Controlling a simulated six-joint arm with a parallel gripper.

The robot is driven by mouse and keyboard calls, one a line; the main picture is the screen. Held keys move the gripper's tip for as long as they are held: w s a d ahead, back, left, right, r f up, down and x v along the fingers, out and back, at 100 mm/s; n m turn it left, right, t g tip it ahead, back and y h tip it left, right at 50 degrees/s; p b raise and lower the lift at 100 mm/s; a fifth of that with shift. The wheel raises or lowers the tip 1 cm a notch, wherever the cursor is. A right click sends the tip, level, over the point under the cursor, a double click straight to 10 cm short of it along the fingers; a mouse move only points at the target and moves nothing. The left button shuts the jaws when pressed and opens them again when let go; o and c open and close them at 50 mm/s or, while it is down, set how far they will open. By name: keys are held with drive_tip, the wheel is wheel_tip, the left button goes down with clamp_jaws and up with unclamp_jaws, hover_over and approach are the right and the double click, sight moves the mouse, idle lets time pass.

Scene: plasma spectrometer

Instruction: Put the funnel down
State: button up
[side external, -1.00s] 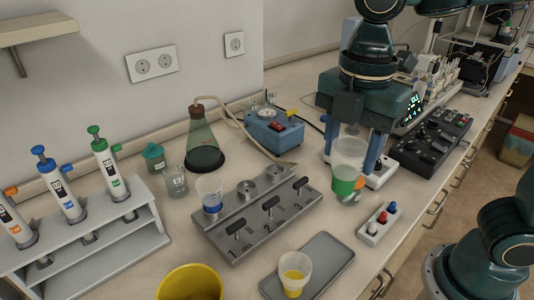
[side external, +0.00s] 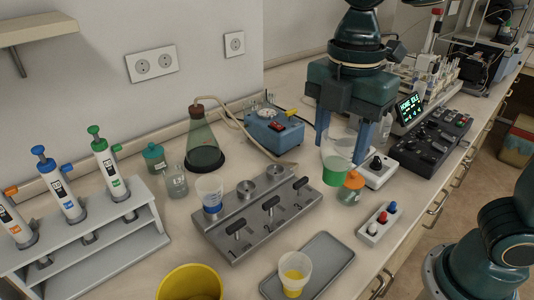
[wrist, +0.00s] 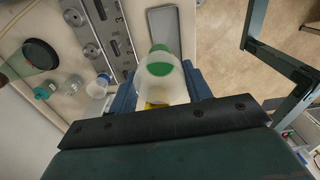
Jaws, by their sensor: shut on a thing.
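My gripper (side external: 343,150) is shut on a clear funnel with a green lower part (side external: 337,170). The wrist view shows the same funnel (wrist: 160,72) between the blue fingers. A blue-marked funnel (side external: 210,192) stands on the left end of the grey metal manifold (side external: 240,222). A funnel with a yellow lower part (side external: 294,273) stands on the grey tray (side external: 335,250). I cannot see any contact below the held funnel.
A yellow bin (side external: 190,284) is at the front, left of the tray. A pipette rack (side external: 120,240) stands at left. A flask (side external: 204,145) and a blue pump (side external: 273,130) are behind the manifold. A switch block (side external: 377,225) lies right of the tray.

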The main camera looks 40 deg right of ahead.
drive_tip(key=w+r, duration=0.2)
drive_tip(key=w, duration=0.8)
drive_tip(key=w+a+r, duration=0.1)
drive_tip(key=w, duration=1)
drive_tip(key=shift+w+a+r+m, duration=0.2)
drive_tip(key=shift+a+r+m, duration=0.1)
drive_tip(key=shift+r, duration=0.1)
drive_tip(key=shift+f, duration=0.1)
wheel_tip(320, 180, down, 16)
drive_tip(key=shift+r, duration=0.2)
drive_tip(key=shift+f, duration=2.1)
drive_tip(key=shift+f, duration=0.15)
